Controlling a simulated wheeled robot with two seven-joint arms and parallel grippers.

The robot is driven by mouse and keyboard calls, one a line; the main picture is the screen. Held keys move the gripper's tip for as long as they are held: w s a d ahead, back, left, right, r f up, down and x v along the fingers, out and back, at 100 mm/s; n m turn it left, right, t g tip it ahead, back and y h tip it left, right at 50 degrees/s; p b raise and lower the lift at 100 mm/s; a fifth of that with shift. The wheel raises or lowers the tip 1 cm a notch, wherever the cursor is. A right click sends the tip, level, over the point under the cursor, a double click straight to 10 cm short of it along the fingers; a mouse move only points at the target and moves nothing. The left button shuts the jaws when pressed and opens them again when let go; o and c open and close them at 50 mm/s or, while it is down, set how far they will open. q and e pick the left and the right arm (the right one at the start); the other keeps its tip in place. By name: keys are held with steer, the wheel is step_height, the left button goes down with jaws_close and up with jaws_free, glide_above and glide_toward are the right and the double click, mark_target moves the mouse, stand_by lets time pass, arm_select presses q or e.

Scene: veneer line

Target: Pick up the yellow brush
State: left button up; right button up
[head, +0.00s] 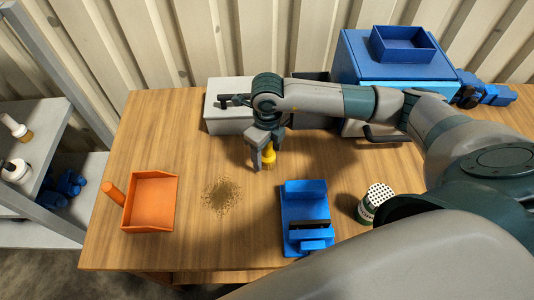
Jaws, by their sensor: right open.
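The yellow brush (269,156) stands on the wooden table, near the middle toward the back. My right gripper (262,154) is directly over it, pointing down, with its fingers at the brush. The jaws are open. The upper part of the brush is hidden by the gripper, and I cannot tell whether the fingers touch it. My left gripper is not in view.
A brown pile of debris (221,196) lies left of the brush. An orange dustpan (150,203) is further left. A blue device (305,220) and a green-white can (375,200) stand in front. A grey box (222,106) and blue box (375,65) stand behind.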

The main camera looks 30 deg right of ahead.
mark_target(269, 157)
steer(key=c, duration=1.2)
steer(key=shift+o, duration=0.2)
steer(key=shift+r, duration=0.1)
steer(key=shift+r+b, duration=0.75)
steer(key=shift+r, duration=0.15)
steer(key=shift+s+r+b, duration=0.2)
steer(key=shift+r+b, duration=0.15)
steer(key=shift+r, duration=0.25)
steer(key=shift+s+r+b, duration=0.15)
steer(key=shift+r+b, duration=0.15)
steer(key=shift+r, duration=0.25)
steer(key=shift+s+d+r, duration=0.15)
steer(key=shift+s+r, duration=1)
steer(key=shift+s, duration=0.65)
steer(key=shift+s+d+r, duration=0.15)
steer(key=shift+s+r, duration=0.95)
steer(key=shift+s, duration=0.75)
steer(key=shift+s+d+r, duration=0.15)
steer(key=shift+s+r, duration=1)
steer(key=shift+s, duration=0.65)
